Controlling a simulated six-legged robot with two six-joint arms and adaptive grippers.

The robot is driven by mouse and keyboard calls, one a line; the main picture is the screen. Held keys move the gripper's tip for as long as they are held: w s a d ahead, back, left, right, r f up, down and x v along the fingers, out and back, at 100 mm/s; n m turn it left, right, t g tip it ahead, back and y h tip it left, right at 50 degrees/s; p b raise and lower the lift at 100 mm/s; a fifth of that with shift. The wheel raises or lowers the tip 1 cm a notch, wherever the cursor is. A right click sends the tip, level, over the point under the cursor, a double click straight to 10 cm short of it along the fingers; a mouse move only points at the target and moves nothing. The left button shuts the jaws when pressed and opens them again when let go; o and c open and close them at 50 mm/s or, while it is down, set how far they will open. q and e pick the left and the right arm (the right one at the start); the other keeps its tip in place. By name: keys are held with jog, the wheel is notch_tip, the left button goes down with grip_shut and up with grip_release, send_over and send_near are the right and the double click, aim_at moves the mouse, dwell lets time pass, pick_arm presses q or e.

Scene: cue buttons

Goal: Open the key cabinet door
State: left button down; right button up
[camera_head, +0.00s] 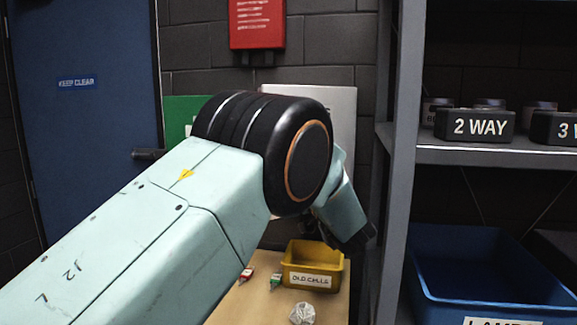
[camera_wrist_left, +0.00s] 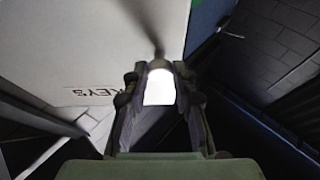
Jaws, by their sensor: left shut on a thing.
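The key cabinet (camera_head: 338,103) is a pale grey box on the dark block wall, largely hidden behind my left arm in the head view. In the left wrist view its pale face (camera_wrist_left: 70,45) carries the letters KEYS at a lower corner. My left gripper (camera_head: 352,238) is below the cabinet's right side. In the wrist view its two fingers (camera_wrist_left: 158,80) are shut on a small bright white piece at the cabinet's edge, which looks like the door handle. I cannot tell whether the door is ajar. My right gripper is not in view.
A grey shelf unit (camera_head: 398,165) with labelled boxes and a blue bin (camera_head: 480,270) stands close to the right. Below is a wooden table (camera_head: 250,300) with a yellow OLD CELLS bin (camera_head: 312,262) and small items. A red box (camera_head: 257,25) hangs above; a blue door (camera_head: 85,130) is left.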

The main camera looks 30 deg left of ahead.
pick_arm(q)
jog(key=shift+w+a+r, duration=0.1)
jog(key=shift+r, duration=0.25)
jog(key=c, duration=1.5)
grip_release()
jog(key=o, duration=0.4)
jog(key=shift+d, duration=0.3)
jog(key=shift+o, duration=0.2)
jog(key=shift+a+f, duration=0.25)
notch_tip(320, 180, up, 10)
jog(key=shift+d+r, duration=0.1)
